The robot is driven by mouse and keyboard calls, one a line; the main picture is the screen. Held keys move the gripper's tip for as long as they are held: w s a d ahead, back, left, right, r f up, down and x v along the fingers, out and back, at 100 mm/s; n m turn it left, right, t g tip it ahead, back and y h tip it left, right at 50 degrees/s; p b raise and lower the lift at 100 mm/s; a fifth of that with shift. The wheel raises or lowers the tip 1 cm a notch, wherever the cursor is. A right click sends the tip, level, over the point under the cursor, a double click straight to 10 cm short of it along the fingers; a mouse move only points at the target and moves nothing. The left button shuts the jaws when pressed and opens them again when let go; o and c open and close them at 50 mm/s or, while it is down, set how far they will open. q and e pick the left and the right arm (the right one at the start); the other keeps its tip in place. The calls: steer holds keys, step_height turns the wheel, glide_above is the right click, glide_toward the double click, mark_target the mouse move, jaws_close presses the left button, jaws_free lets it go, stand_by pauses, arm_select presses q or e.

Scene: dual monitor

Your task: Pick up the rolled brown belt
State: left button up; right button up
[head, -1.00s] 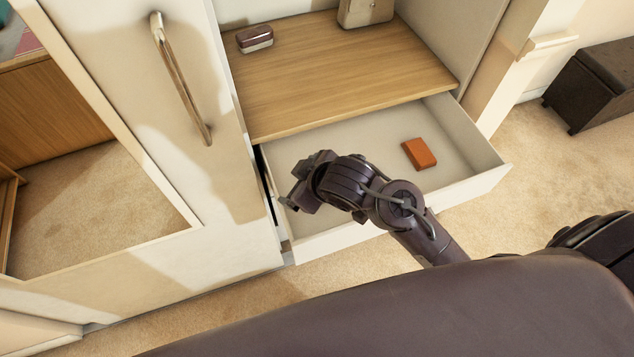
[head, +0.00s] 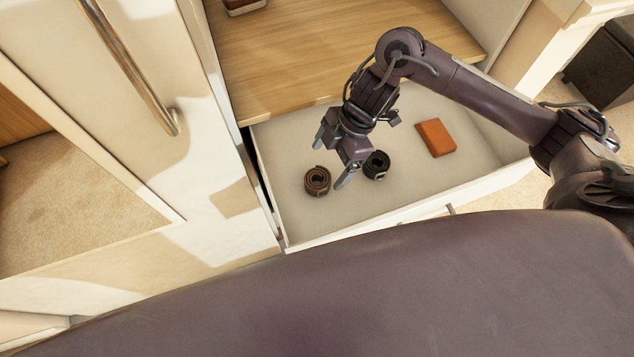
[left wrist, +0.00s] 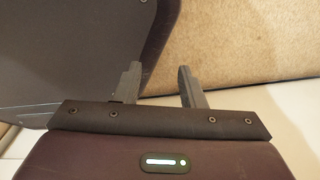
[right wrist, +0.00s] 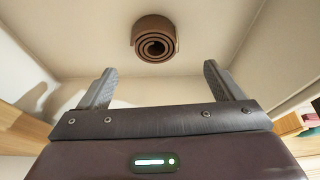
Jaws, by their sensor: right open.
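The rolled brown belt (head: 317,181) lies in the open drawer (head: 285,215), near its left side. In the right wrist view the brown belt (right wrist: 154,38) shows as a coil ahead of and between the fingertips. My right gripper (head: 334,160) is open and empty above the drawer, just beyond and to the right of the belt in the head view; it also shows in the right wrist view (right wrist: 160,70). My left gripper (left wrist: 158,82) shows only in the left wrist view, with its fingers apart and nothing between them, over carpet.
A rolled black belt (head: 376,165) lies right of the brown one, close to my right gripper. An orange box (head: 436,138) lies farther right in the drawer. A wooden shelf (head: 290,65) covers the drawer's back. A cabinet door with a handle (head: 135,75) stands at left.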

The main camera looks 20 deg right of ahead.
mark_target(317, 178)
steer(key=shift+f, duration=0.55)
steer(key=x, duration=0.6)
steer(key=shift+w+a+f, duration=0.15)
steer(key=shift+w, duration=0.1)
steer(key=shift+a+f, duration=0.15)
steer(key=shift+f, duration=0.3)
arm_select(q)
steer(key=shift+w+f, duration=0.25)
steer(key=shift+w, duration=0.5)
arm_select(e)
steer(key=c, duration=1.1)
